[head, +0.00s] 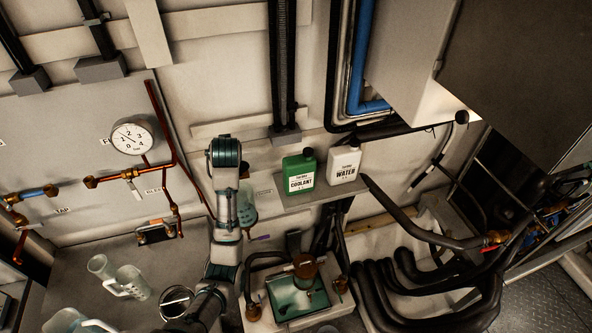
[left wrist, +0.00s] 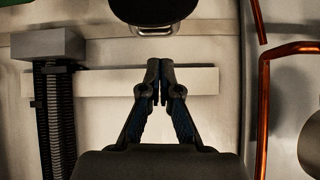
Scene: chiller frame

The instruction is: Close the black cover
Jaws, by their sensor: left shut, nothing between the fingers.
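A large dark panel (head: 525,65) stands out at the upper right of the head view, beside a light grey cabinet (head: 408,50). It looks like the black cover, swung open, but I cannot be sure. My left arm reaches up in the middle of the head view, well left of the panel and apart from it. Its fingers are hidden behind the wrist there. In the left wrist view my left gripper (left wrist: 160,82) is shut and empty, in front of the pale wall beam (left wrist: 205,82). My right gripper is not in view.
A green coolant jug (head: 299,173) and a white water jug (head: 344,163) stand on a shelf right of my left arm. A pressure gauge (head: 133,135) and copper pipes are on the left wall. Thick black hoses (head: 425,290) fill the lower right. Clear jugs (head: 126,284) stand lower left.

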